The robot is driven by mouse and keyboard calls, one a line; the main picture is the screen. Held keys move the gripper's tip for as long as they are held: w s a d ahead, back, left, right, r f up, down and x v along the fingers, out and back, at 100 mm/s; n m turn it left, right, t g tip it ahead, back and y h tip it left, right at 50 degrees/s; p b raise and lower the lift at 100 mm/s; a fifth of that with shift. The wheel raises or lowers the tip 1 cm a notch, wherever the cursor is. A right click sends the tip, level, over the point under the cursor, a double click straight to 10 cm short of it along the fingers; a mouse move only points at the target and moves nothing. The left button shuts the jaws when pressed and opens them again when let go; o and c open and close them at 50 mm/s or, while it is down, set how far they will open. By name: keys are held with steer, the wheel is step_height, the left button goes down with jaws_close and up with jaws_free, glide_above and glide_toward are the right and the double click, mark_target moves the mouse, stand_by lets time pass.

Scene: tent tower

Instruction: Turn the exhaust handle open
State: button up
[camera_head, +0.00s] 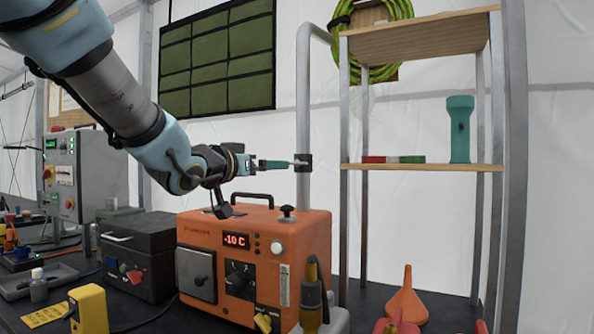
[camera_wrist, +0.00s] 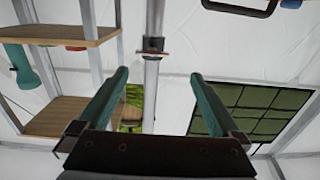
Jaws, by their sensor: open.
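A grey vertical exhaust pipe (camera_head: 304,112) rises behind the orange heater and bends at its top. A dark valve block with a small handle (camera_head: 303,162) sits on it; the block also shows in the wrist view (camera_wrist: 152,45). My gripper (camera_head: 286,164) has teal fingers and reaches from the left toward this block. In the wrist view my gripper (camera_wrist: 160,75) is open and empty, with the pipe (camera_wrist: 153,75) running between its fingers in the picture. The block appears just beyond the fingertips. Contact and the handle's exact angle cannot be told.
The orange heater (camera_head: 315,240), with a top grip and a -10 C display, stands below my gripper. A wooden shelf (camera_head: 430,166) with a teal flashlight (camera_head: 459,130) stands close on the right. A green organizer (camera_head: 218,60) hangs behind. A black case (camera_head: 140,255) sits left.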

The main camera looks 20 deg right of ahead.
mark_target(293, 163)
steer(key=s+d+p+x, duration=0.1)
steer(key=p+x, duration=0.1)
steer(key=x, duration=0.9)
steer(key=shift+r, duration=0.35)
steer(key=c, duration=1.1)
steer(key=shift+c, duration=0.2)
